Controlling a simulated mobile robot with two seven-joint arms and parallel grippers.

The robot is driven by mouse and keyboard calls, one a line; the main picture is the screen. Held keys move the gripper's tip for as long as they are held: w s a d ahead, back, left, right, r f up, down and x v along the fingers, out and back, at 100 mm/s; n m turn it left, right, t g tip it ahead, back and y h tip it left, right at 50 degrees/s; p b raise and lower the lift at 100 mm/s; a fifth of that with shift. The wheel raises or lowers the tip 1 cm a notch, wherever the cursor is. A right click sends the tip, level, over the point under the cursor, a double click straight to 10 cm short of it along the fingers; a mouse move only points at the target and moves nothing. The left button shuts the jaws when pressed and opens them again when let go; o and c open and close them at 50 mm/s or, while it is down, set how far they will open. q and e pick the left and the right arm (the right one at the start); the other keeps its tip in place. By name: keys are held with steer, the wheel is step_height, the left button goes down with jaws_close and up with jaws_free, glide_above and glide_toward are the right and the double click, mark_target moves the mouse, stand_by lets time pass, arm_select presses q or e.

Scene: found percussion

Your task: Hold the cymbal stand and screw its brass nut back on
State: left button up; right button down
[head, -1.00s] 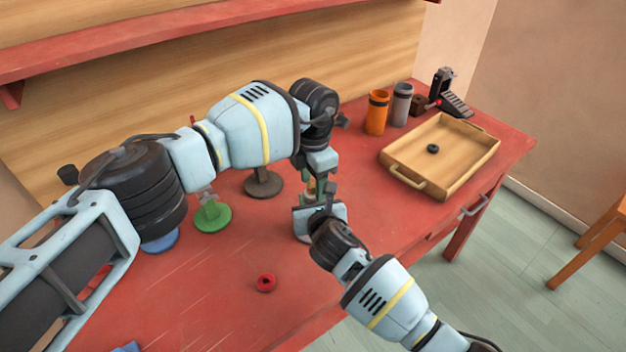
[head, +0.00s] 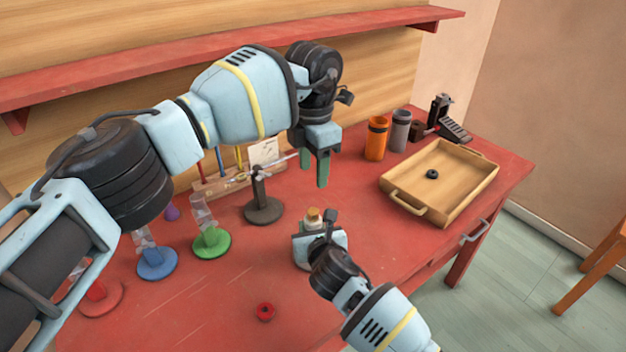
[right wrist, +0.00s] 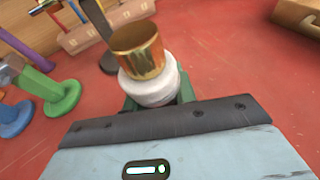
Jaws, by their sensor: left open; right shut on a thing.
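The brass nut (head: 313,213) sits upright at the top of the cymbal stand, directly above a white round piece (head: 312,225). In the right wrist view the nut (right wrist: 140,50) is a shiny gold cylinder on the white piece (right wrist: 150,88). How far it is threaded cannot be seen. My right gripper (head: 319,240) is shut on the stand just below the white piece, and its green fingers show beside it. The stand's lower part is hidden by the gripper. My left gripper (head: 316,178) is open and empty, fingers down, above and behind the nut, apart from it.
A dark stand (head: 263,210) is behind left; green (head: 211,242), blue (head: 157,263) and red (head: 100,299) bases stand farther left.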

arm_select(q)
steer(key=shift+r, duration=0.3)
arm_select(e)
steer(key=shift+f, duration=0.1)
steer(key=c, duration=1.1)
jaws_free()
steer(key=shift+o, duration=0.2)
steer(key=shift+s+d+r, duration=0.1)
steer(key=shift+s+r, duration=0.2)
steer(key=shift+s, duration=0.1)
steer(key=p+v, duration=0.1)
steer(key=v, duration=0.3)
steer(key=shift+s+d+r, duration=0.1)
steer(key=shift+s+r, duration=0.05)
steer(key=shift+s, duration=0.25)
arm_select(q)
steer(key=shift+s+r+t, duration=0.2)
steer(key=shift+r+t, duration=0.1)
steer(key=shift+r, duration=1.45)
arm_select(e)
steer(key=shift+v, duration=1)
